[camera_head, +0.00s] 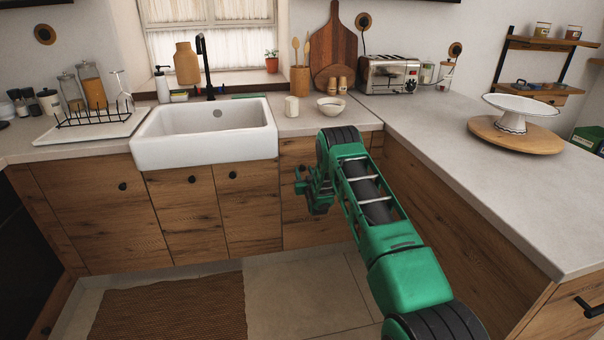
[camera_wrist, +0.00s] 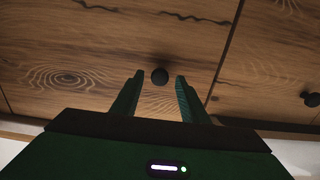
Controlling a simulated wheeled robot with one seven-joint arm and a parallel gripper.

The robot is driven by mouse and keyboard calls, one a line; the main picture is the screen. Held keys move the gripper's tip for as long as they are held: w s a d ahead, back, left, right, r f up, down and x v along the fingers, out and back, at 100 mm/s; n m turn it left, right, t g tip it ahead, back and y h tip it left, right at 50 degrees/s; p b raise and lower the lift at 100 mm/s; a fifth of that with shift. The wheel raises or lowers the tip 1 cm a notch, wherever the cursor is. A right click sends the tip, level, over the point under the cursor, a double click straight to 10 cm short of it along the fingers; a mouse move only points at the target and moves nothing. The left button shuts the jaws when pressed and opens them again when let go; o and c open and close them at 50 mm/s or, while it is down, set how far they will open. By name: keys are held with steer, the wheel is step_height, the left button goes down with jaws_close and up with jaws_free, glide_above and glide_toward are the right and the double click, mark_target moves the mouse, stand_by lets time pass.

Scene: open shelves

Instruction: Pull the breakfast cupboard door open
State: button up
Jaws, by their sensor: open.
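My gripper (camera_head: 300,181) is at the front of the wooden cupboard door (camera_head: 300,228) just right of the sink. In the wrist view the two fingers of my gripper (camera_wrist: 159,77) are apart, with a round black knob (camera_wrist: 160,76) showing between their tips. The knob is on a wood-grained door front (camera_wrist: 70,75). I cannot tell whether the fingers touch the knob or how deep it sits between them. That door looks shut. In the head view my gripper and arm hide its knob and part of its front.
A second knob (camera_wrist: 311,99) is on the neighbouring front, past a dark seam. The white sink (camera_head: 205,140) and countertop (camera_head: 450,150) overhang the lower fronts. A side cabinet (camera_head: 450,240) bounds the right. The floor before the doors is clear, with a brown mat (camera_head: 170,310).

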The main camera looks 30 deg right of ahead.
steer(key=shift+x, duration=0.85)
